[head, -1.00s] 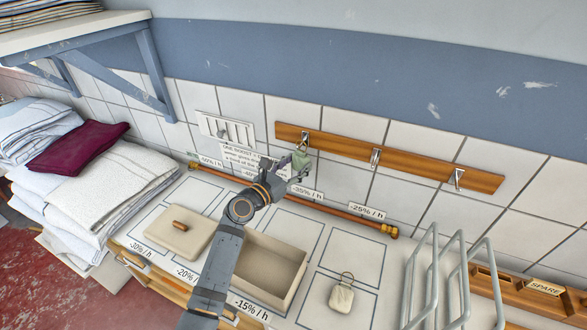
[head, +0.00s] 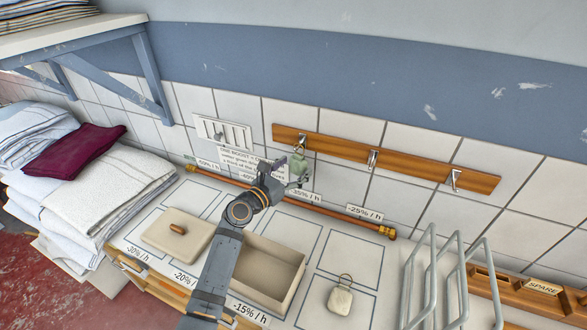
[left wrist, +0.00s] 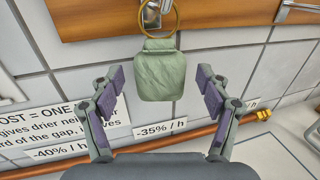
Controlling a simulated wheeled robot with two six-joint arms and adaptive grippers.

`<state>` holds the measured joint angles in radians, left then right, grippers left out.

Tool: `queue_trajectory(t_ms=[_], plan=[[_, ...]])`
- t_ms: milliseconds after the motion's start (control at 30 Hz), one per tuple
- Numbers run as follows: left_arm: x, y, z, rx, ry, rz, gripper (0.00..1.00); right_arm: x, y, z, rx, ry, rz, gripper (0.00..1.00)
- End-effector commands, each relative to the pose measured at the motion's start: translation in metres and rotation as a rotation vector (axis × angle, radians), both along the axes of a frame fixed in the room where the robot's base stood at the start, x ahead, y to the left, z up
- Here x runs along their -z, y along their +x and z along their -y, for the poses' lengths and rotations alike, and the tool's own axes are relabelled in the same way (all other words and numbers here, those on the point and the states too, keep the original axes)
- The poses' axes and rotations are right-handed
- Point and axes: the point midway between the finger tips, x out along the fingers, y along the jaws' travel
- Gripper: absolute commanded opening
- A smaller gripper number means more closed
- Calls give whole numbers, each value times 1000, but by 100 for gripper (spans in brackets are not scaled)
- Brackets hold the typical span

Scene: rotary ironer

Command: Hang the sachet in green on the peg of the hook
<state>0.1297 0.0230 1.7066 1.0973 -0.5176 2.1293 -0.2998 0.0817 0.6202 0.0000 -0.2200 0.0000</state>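The green sachet (head: 299,164) hangs below the leftmost metal hook (head: 301,142) on the wooden rail. In the left wrist view the sachet (left wrist: 160,74) is upright, and its brass ring (left wrist: 176,20) loops around the hook (left wrist: 152,14); the ring's top is cut off by the picture edge. My left gripper (head: 283,183) is open, just in front of and below the sachet. In the left wrist view its two fingers (left wrist: 160,98) stand apart on either side of the sachet, with clear gaps and no contact. My right gripper is in neither view.
The wooden rail (head: 415,171) has two more empty hooks to the right. A cream sachet (head: 340,299) lies on the counter, right of an open box (head: 271,270) and a lid (head: 178,235). A copper pipe (head: 330,212) runs along the wall. A wire rack (head: 434,275) stands at right.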

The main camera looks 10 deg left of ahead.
Motion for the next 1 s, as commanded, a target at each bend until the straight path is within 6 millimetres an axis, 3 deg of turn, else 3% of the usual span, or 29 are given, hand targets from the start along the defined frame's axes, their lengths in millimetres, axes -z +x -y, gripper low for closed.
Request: queue_trajectory(t_ms=[367, 800, 1000], plan=[[1, -6, -4, -1, 3, -1, 80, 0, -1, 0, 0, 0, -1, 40], [2, -92, -45, 1, 7, -2, 80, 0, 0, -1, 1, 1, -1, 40], [0, -107, -52, 1, 1, 0, 80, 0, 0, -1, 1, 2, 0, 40]])
